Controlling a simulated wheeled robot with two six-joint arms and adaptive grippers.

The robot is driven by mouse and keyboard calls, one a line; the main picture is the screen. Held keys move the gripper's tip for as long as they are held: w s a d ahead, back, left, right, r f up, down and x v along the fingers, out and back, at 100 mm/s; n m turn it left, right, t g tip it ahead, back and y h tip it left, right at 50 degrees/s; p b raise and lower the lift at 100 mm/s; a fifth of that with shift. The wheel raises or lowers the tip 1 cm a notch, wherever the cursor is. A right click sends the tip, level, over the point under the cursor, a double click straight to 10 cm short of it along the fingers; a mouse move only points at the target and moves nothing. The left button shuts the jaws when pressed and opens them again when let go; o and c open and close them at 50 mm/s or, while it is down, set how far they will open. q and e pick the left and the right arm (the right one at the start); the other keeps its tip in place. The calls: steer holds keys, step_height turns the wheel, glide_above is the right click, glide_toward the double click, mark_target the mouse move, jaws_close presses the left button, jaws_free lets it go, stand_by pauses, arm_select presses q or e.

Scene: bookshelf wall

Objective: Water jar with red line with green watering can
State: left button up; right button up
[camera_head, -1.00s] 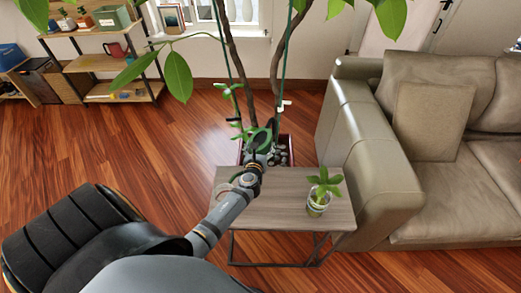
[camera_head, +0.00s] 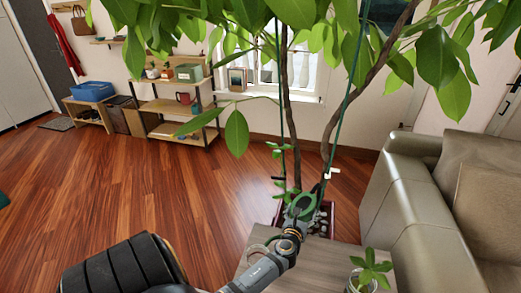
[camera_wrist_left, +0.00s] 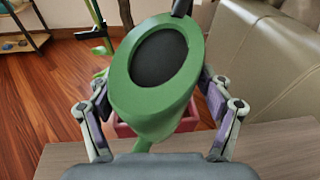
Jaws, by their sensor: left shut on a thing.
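The green watering can (camera_wrist_left: 150,108) fills the middle of the left wrist view, its dark round opening facing the camera. It also shows small in the head view (camera_head: 304,203), partly hidden by my gripper. My left gripper (camera_head: 298,214) is shut on it, above the far left part of the small table; its fingers press both sides of the can in the left wrist view. A glass jar with a green plant (camera_head: 367,284) stands on the table, right of the gripper and nearer to me, cut by the bottom edge. No red line can be made out. My right gripper is out of view.
The small wooden table (camera_head: 318,268) stands left of a beige sofa (camera_head: 408,210). A tall leafy tree rises from a red planter (camera_head: 327,213) just behind the can, its leaves overhanging. A wooden shelf (camera_head: 178,108) is at the back wall. Open floor lies left.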

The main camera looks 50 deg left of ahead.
mark_target(302, 206)
arm_select(q)
steer(key=shift+r, duration=0.1)
steer(key=shift+r+t+b, duration=0.3)
steer(key=shift+b, duration=0.4)
steer(key=shift+r, duration=0.45)
steer(key=shift+r+t+y+b, duration=0.3)
steer(key=shift+t+b, duration=0.1)
steer(key=shift+b, duration=0.45)
steer(key=shift+r, duration=0.2)
steer(key=shift+s+a+r+n+t+b, duration=0.15)
steer(key=shift+r+n+t+b, duration=0.3)
steer(key=shift+r+b, duration=0.65)
stand_by(4.6)
